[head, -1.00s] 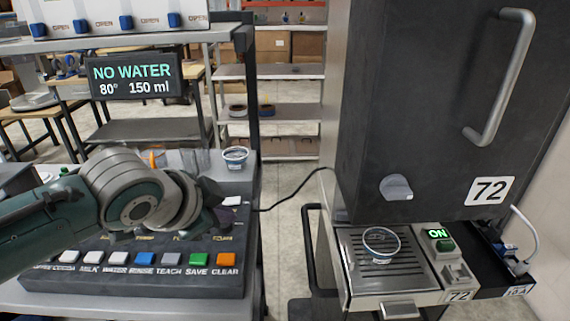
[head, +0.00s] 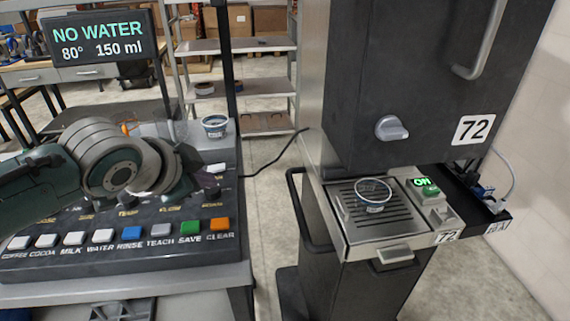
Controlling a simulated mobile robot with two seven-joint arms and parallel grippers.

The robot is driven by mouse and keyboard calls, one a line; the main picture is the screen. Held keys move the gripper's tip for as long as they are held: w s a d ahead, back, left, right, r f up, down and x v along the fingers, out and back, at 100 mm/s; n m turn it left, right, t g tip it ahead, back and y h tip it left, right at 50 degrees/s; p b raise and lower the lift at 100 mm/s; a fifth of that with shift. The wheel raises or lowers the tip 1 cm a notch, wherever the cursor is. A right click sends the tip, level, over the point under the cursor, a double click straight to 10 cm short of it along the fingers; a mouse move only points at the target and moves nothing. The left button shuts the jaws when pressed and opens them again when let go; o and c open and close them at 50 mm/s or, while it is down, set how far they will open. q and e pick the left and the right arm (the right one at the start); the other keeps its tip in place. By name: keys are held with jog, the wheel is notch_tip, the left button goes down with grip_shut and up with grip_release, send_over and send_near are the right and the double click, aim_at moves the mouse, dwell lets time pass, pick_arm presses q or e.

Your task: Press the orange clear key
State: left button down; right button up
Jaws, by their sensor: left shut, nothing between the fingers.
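The orange clear key (head: 219,225) is at the right end of the front key row on the dark control panel (head: 130,257), with the word CLEAR below it. The green SAVE key (head: 190,228) is just left of it. My left gripper (head: 196,186) is over the back part of the panel, behind and above the key row, apart from the orange key. Its fingers are dark and partly hidden by my own wrist; it is shut and empty. My right gripper is not in view.
A display (head: 97,45) reads NO WATER, 80°, 150 ml. A small cup (head: 215,126) stands behind the panel. To the right, a dark machine (head: 415,90) marked 72 has a cup (head: 373,194) on its drip tray (head: 347,226). Open floor lies between.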

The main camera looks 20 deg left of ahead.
aim_at(216, 226)
pick_arm(q)
notch_tip(216, 226, down, 7)
jog(key=b, duration=0.6)
jog(key=shift+f, duration=0.25)
jog(key=shift+f, duration=0.1)
dwell(1.4)
jog(key=shift+f+b, duration=0.3)
jog(key=shift+b, duration=0.05)
jog(key=shift+f+b, duration=0.3)
jog(key=shift+f, duration=0.2)
dwell(0.5)
jog(key=shift+r, duration=0.15)
jog(key=shift+r+p, duration=0.75)
jog(key=shift+p, duration=0.3)
